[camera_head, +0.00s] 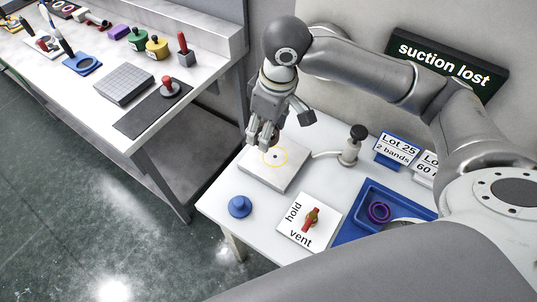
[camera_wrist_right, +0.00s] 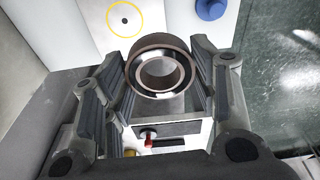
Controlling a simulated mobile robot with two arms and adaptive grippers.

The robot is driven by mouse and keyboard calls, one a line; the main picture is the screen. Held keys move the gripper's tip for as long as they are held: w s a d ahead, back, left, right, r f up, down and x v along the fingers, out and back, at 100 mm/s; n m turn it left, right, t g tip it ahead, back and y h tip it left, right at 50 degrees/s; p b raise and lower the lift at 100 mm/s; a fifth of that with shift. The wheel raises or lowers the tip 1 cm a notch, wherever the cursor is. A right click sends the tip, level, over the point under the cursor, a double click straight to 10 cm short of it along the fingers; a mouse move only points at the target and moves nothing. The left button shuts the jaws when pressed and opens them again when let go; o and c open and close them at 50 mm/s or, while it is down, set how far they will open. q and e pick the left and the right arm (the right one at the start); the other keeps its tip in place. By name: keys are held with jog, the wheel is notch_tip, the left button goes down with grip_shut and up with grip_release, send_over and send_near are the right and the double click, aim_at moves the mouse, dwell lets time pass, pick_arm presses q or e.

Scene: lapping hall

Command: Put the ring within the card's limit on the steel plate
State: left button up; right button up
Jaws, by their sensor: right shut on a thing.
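My right gripper (camera_head: 264,138) is shut on a ring, held above a pale square plate (camera_head: 271,178) with a yellow circle and a dark central spot. In the right wrist view my right gripper (camera_wrist_right: 163,85) grips a dark brown ring (camera_wrist_right: 161,42) with a bright inner edge; the plate (camera_wrist_right: 88,12) lies beyond, with the circle apart from the ring. I cannot make out the ring in the head view. A card (camera_head: 397,149) reads "Lot 25, 2 bands"; another card (camera_head: 426,167) beside it is partly hidden behind my arm. My left gripper is not in view.
A dark sign (camera_head: 444,62) reads "suction lost". A red-handled valve (camera_head: 311,219) sits on a "hold / vent" panel. A blue knob (camera_head: 239,207) stands left of it. A blue tray (camera_head: 352,229) holds a purple ring (camera_head: 379,211). A post (camera_head: 350,151) stands behind the plate.

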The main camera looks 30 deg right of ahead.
jog(key=s+n, duration=0.1)
jog(key=n, duration=0.2)
jog(key=f+n+g, duration=0.1)
jog(key=n, duration=0.2)
jog(key=s+n+p, duration=0.1)
jog(key=n, duration=0.3)
jog(key=shift+s+a+f+y, duration=0.3)
jog(key=shift+a+f+y, duration=0.1)
jog(key=s+n, duration=0.1)
jog(key=n, duration=0.3)
jog(key=n+g+h+p, duration=0.15)
jog(key=n+p, duration=0.25)
jog(key=n, duration=0.8)
send_over(275, 157)
jog(key=shift+g, duration=0.35)
jog(key=f, duration=1.1)
jog(key=shift+s+a, duration=0.2)
jog(key=shift+s, duration=0.05)
jog(key=shift+w+d+f, duration=0.3)
jog(key=shift+w+f, duration=0.15)
jog(key=shift+f, duration=0.25)
notch_tip(275, 157, down, 3)
jog(key=shift+r+p, duration=0.1)
jog(key=shift+p, duration=0.35)
